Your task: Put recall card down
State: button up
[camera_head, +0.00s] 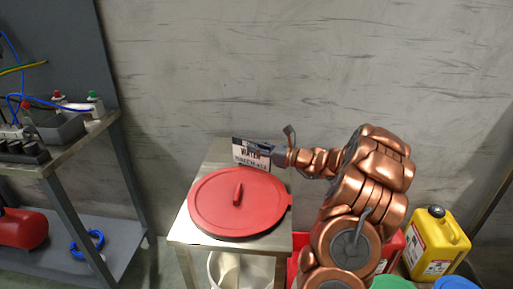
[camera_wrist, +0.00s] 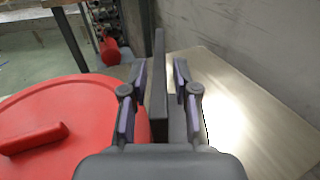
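The recall card (camera_head: 252,153) is a small sign with a dark top band and a white printed face. It stands upright at the back of the small metal table (camera_head: 215,160), behind the red round lid (camera_head: 225,190); its lower edge is partly hidden. My gripper (camera_head: 279,157) is at the card's right edge. In the wrist view the card shows edge-on as a thin dark plate (camera_wrist: 159,100) between the fingers of my gripper (camera_wrist: 161,78). A gap shows on both sides of the card, so the fingers are open around it.
The red lid, also in the wrist view (camera_wrist: 85,95), lies close beside the gripper. Bare metal tabletop (camera_wrist: 250,110) lies on the other side. A grey wall (camera_head: 300,60) is behind. A yellow jug (camera_head: 435,245) stands right; a workbench (camera_head: 75,140) stands left.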

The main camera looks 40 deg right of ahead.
jog(key=shift+o, duration=0.2)
jog(key=shift+r, duration=0.15)
jog(key=v, duration=1.2)
